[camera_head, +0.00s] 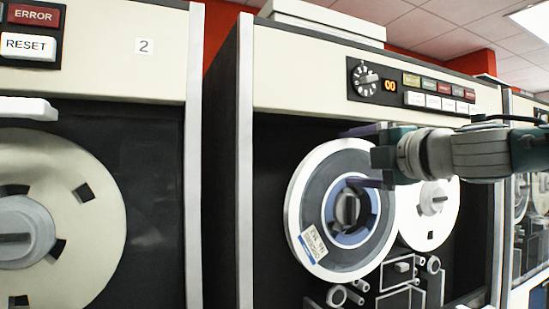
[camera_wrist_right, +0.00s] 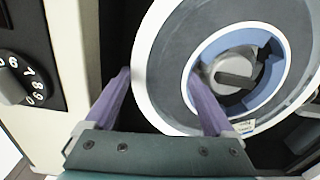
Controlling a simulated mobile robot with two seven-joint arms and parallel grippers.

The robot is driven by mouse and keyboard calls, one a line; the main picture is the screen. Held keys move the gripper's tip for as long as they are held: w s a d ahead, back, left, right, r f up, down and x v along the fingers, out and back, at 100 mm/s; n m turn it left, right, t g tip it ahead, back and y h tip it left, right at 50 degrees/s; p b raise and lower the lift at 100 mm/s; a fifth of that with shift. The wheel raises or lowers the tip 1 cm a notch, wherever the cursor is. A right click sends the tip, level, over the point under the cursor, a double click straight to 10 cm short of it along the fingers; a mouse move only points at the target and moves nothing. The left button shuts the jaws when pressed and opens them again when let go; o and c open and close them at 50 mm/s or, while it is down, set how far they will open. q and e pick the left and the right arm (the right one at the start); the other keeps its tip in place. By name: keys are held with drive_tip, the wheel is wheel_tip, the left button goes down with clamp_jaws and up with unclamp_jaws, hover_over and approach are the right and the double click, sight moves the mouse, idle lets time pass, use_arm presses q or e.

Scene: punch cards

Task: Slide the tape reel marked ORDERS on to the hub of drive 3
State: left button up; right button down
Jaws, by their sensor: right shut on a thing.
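The tape reel (camera_head: 309,200) has a pale rim, a dark face and a blue inner ring. Its white and blue label (camera_head: 313,243) is tilted at lower left; the print is small but seems to read ORDERS. My right gripper (camera_head: 361,157) is shut on the reel's upper right edge. In the right wrist view its purple fingers (camera_wrist_right: 163,85) lie on either side of the rim of the reel (camera_wrist_right: 180,50). The grey hub (camera_head: 346,208) with a dark bar shows inside the reel's opening, also in the wrist view (camera_wrist_right: 236,75). I cannot tell how deep the reel sits on it. My left gripper is not in view.
A second, pale reel (camera_head: 432,212) is mounted close at the right. Rollers and guides (camera_head: 400,268) stand below. A control panel with a dial (camera_head: 365,78) is above. The cabinet's pale left post (camera_head: 245,160) borders the bay. The left drive (camera_head: 144,46) is marked 2.

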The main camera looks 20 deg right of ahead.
sight(347, 157)
drive_tip(key=shift+w+a+r, duration=0.15)
drive_tip(key=shift+w, duration=1.4)
unclamp_jaws()
drive_tip(key=shift+s, duration=0.4)
drive_tip(key=s, duration=0.9)
drive_tip(key=shift+d+b, duration=0.4)
